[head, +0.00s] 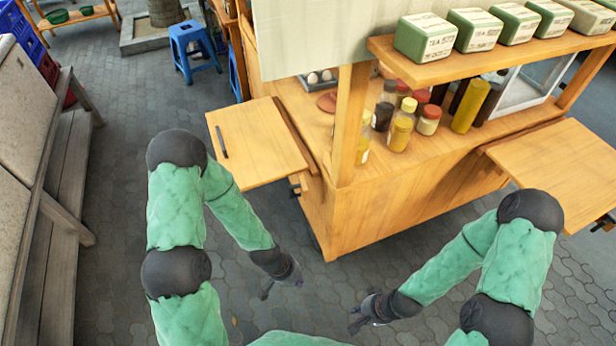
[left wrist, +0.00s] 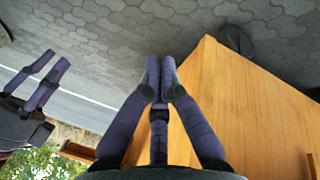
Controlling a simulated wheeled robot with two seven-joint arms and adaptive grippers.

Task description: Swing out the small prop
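I cannot clearly make out the small prop. A small dark fitting (head: 295,187) shows under the near right corner of the cart's left side leaf (head: 258,150); another dark fitting (head: 604,222) shows under the right side leaf (head: 556,165). Both leaves stick out about level.
The wooden cart (head: 400,205) carries jars and bottles (head: 400,130), with green and white tins (head: 425,38) on its upper shelf. A blue stool (head: 193,50) stands behind left. A wooden bench (head: 60,220) lines the left. Paved floor (head: 110,240) between bench and cart is clear.

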